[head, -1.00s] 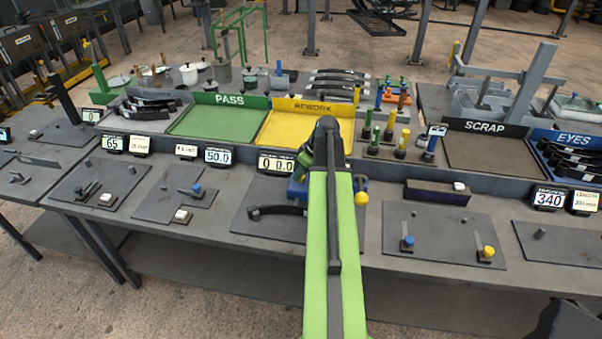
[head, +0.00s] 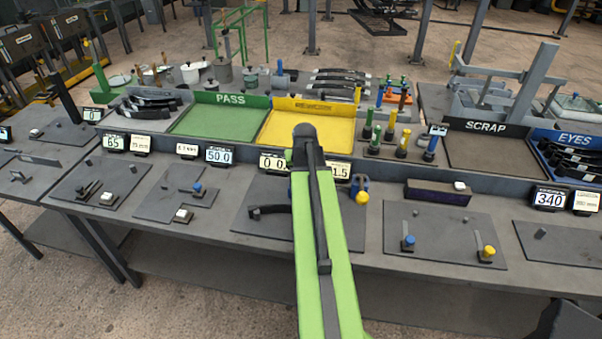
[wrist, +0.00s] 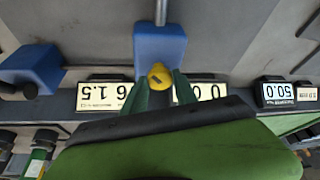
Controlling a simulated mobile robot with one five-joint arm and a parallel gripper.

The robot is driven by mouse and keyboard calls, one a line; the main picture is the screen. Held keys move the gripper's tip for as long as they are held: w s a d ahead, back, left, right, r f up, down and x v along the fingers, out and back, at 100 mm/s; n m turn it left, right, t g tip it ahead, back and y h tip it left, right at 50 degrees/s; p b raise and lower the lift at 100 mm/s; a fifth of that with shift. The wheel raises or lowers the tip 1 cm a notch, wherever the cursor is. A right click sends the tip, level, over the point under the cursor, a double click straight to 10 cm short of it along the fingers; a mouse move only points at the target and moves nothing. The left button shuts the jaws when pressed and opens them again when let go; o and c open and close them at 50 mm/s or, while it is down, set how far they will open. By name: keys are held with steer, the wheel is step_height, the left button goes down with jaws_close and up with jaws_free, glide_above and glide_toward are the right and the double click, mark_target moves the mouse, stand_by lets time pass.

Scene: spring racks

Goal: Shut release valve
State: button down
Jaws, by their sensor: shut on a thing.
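In the wrist view, which is upside down, my gripper (wrist: 160,88) has its two green fingers close around a small yellow knob (wrist: 160,75). The knob is at the edge of a blue block (wrist: 160,45), from which a metal rod runs. I take the yellow knob to be the release valve's handle, though no label shows. In the head view my arm hides the fingers and the held knob.
Another blue block (wrist: 32,68) stands at the wrist view's left. Displays read 61.5 (wrist: 104,96) and 0 0.0 (wrist: 201,93), the latter partly covered. Behind are the green PASS tray (head: 215,120) and yellow tray (head: 308,125). A dark purple bar (head: 437,192) lies right.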

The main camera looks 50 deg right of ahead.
steer(key=m, duration=0.2)
steer(key=m+g+h, duration=0.1)
steer(key=m, duration=0.2)
steer(key=shift+w+g, duration=0.1)
steer(key=shift+g, duration=0.2)
steer(key=shift+m+g+h, duration=0.3)
steer(key=shift+m+g, duration=0.2)
steer(key=shift+m, duration=1.1)
steer(key=c, duration=1)
jaws_free()
